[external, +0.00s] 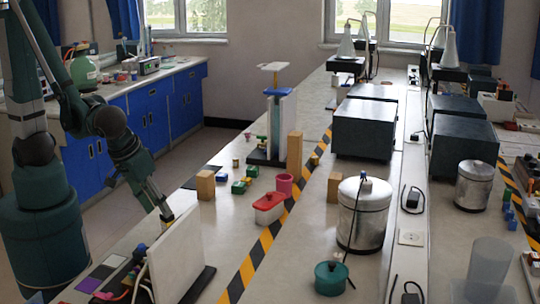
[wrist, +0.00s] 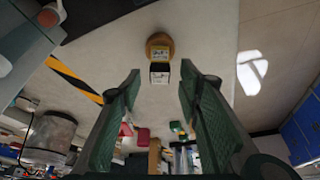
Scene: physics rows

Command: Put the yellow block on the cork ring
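My gripper (wrist: 160,85) is open in the wrist view, with its two green fingers apart. A round tan-brown piece (wrist: 159,41), which looks like the cork ring, lies on the pale bench ahead of the fingertips. A small block with a dark face and a pale, marked face (wrist: 160,73) shows against its near side, between the finger lines; I cannot tell whether it rests on the ring or beside it. No finger visibly touches it. In the external view my gripper (external: 165,213) is low behind a white panel, which hides the bench there. I cannot clearly identify the yellow block.
The upright white panel (external: 175,256) stands close to my gripper. A metal canister (external: 363,215) is right of the striped tape (external: 262,245).

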